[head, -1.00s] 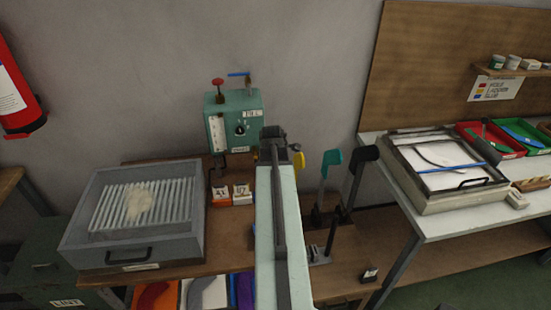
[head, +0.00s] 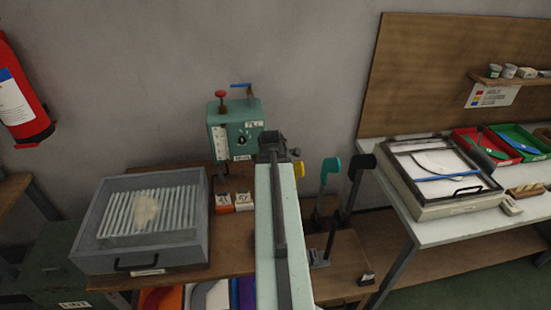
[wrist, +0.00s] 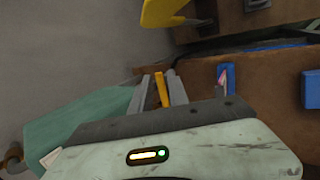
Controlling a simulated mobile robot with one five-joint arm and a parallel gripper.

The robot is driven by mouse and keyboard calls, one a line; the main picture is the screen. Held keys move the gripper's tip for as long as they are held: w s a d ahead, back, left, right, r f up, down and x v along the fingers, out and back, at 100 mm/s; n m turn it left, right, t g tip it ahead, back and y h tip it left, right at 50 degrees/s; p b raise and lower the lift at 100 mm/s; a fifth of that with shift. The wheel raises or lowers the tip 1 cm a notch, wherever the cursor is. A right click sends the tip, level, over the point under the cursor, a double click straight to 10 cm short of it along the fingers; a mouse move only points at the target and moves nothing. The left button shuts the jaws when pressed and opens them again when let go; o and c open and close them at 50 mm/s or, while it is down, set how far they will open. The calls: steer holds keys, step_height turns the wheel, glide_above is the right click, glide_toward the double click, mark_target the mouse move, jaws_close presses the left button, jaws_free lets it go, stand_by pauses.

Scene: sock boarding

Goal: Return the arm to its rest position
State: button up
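My arm (head: 266,235) reaches straight ahead in the middle of the head view, its pale green link over the wooden bench. Its dark end (head: 272,147) is in front of the teal machine; the fingers are not clear there. In the wrist view my gripper (wrist: 157,90) has two grey fingers standing apart, with a narrow orange strip beside the right one. I see no sock or other clear object held between them. A yellow form (wrist: 165,12) is above the fingers in the wrist view, apart from them.
The teal machine (head: 236,129) stands at the back of the bench. A grey ribbed box (head: 145,246) is left; a green form (head: 331,166) and black posts are right. A white table (head: 440,228) holds a framed tray (head: 431,207) and coloured bins. A fire extinguisher (head: 20,100) hangs left.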

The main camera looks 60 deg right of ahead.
steer(key=shift+s+a+r, duration=0.15)
steer(key=shift+a+r, duration=0.1)
steer(key=shift+r, duration=0.15)
steer(key=shift+r, duration=0.15)
